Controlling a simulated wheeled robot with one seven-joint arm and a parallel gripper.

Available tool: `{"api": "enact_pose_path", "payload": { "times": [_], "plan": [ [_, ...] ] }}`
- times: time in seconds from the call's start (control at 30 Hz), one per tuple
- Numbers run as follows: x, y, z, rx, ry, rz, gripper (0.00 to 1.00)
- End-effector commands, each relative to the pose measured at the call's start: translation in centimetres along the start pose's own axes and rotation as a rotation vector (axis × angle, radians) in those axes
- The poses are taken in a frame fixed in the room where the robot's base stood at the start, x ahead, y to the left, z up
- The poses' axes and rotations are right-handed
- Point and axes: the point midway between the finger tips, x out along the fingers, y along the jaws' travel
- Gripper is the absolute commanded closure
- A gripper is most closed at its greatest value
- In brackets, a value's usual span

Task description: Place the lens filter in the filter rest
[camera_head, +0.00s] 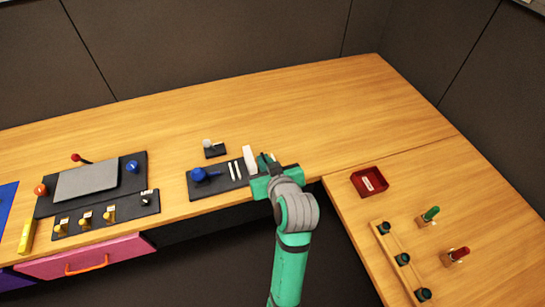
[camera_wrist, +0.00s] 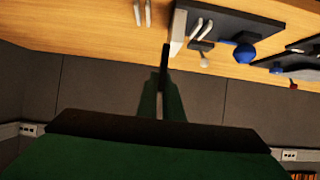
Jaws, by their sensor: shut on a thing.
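My gripper (camera_head: 266,165) is over the right end of the black trackball panel (camera_head: 215,187). In the wrist view my gripper's green fingers (camera_wrist: 165,98) are shut on a thin dark piece, seen edge-on, which looks like the lens filter (camera_wrist: 166,56). In the head view my gripper hides it. Two pale upright bars (camera_wrist: 202,29) stand on the panel, and another pale pair (camera_wrist: 142,12) shows to one side of the held piece. I cannot tell which pair is the filter rest. Contact between the filter and either pair is not clear.
A white block (camera_head: 249,158) stands close beside my gripper. The blue trackball (camera_head: 200,174) is at the panel's left. A small black stand (camera_head: 214,151) is behind it. A red tray (camera_head: 370,182) lies to the right. The back of the table is clear.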

Motion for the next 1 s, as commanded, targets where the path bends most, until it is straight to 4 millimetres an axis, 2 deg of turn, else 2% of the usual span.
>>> {"api": "enact_pose_path", "payload": {
  "times": [0.03, 0.3, 0.5, 0.63, 0.87, 1.0],
  "plan": [
    [1.2, 0.5, 0.0, 0.002, -0.003, -0.001, 1.00],
    [6.8, 3.3, -0.2, 0.002, -0.002, 0.001, 1.00],
    [10.5, 4.6, 1.8, 0.004, -0.002, 0.001, 1.00],
    [11.9, 5.1, 2.4, 0.002, -0.001, 0.002, 1.00],
    [13.0, 5.7, 3.0, 0.003, -0.001, 0.003, 1.00],
    [14.0, 5.6, 4.8, 0.004, -0.004, 0.002, 1.00]
  ]
}}
